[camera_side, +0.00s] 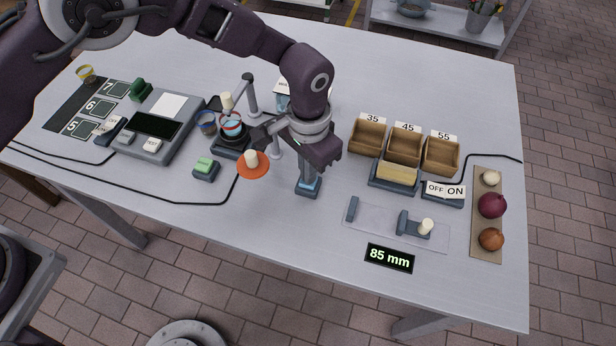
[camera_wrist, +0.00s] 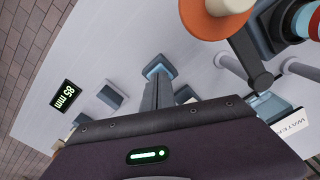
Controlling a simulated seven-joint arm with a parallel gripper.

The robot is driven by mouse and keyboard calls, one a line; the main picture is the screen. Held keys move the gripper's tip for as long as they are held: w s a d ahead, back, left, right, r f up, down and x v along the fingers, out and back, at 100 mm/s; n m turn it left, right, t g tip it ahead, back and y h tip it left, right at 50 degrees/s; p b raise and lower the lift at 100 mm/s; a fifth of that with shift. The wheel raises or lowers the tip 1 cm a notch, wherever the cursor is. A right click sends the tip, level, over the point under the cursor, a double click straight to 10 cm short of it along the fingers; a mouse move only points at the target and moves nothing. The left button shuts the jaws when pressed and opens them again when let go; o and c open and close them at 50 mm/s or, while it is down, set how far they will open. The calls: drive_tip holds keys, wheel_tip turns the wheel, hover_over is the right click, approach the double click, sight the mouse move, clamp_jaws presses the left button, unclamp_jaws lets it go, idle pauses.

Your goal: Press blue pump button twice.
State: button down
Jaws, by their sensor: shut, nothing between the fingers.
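The blue pump button (camera_side: 308,183) sits on a small dark-blue base on the table, left of centre at the front. In the wrist view its pale-blue edge (camera_wrist: 156,67) shows just beyond the fingertips. My gripper (camera_side: 306,174) is shut and empty, pointing down with its fingertips right over the button. In the wrist view the closed fingers (camera_wrist: 157,82) cover part of the button. I cannot tell whether the tips touch it or how far it is pressed. A box with a label reading WATER (camera_wrist: 290,122) stands at the right in the wrist view.
An orange disc with a cream knob (camera_side: 252,168) is close left of my gripper. A green button (camera_side: 205,168) lies farther left.

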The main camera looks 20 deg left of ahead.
drive_tip(key=shift+f, duration=0.3)
drive_tip(key=shift+r, duration=1.1)
drive_tip(key=shift+r, duration=3)
drive_tip(key=shift+r, duration=0.1)
